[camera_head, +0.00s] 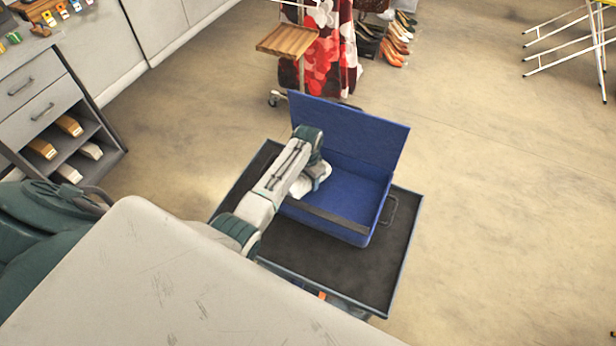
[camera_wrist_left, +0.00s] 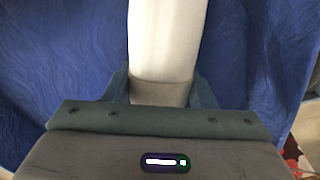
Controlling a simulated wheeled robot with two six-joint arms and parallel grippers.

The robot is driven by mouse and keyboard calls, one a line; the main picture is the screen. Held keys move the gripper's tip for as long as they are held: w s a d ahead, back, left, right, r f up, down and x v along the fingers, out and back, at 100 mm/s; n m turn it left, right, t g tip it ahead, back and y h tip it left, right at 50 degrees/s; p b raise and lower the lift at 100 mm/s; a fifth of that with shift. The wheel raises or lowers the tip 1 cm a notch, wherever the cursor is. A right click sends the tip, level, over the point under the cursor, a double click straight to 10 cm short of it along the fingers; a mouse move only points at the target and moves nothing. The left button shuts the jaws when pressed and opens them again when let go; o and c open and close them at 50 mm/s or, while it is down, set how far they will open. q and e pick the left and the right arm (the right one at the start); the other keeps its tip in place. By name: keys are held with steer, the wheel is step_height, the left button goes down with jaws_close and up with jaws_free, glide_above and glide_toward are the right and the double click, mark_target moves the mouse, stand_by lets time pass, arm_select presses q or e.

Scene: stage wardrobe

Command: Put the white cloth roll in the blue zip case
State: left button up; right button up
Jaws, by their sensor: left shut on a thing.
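The blue zip case (camera_head: 350,190) lies on a dark-topped cart, its lid raised at the back and its tray open upward. My left gripper (camera_wrist_left: 164,88) is shut on the white cloth roll (camera_wrist_left: 166,40), which runs up between the fingers in the left wrist view. Blue case fabric fills the background behind the roll there. In the head view my left arm reaches over the left part of the case, with the gripper low at its opening. The arm hides much of the roll, so I cannot tell whether it touches the case floor. My right gripper is not in view.
The cart top (camera_head: 345,262) is bare in front of the case. A clothes rack with a wooden shelf (camera_head: 287,40) and a red floral garment (camera_head: 330,65) stands behind.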

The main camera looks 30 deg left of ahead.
arm_select(q)
steer(key=o, duration=1)
steer(key=shift+f, duration=0.1)
step_height(320, 180, up, 12)
steer(key=b, duration=0.1)
steer(key=shift+r+b, duration=0.2)
steer(key=shift+b, duration=0.2)
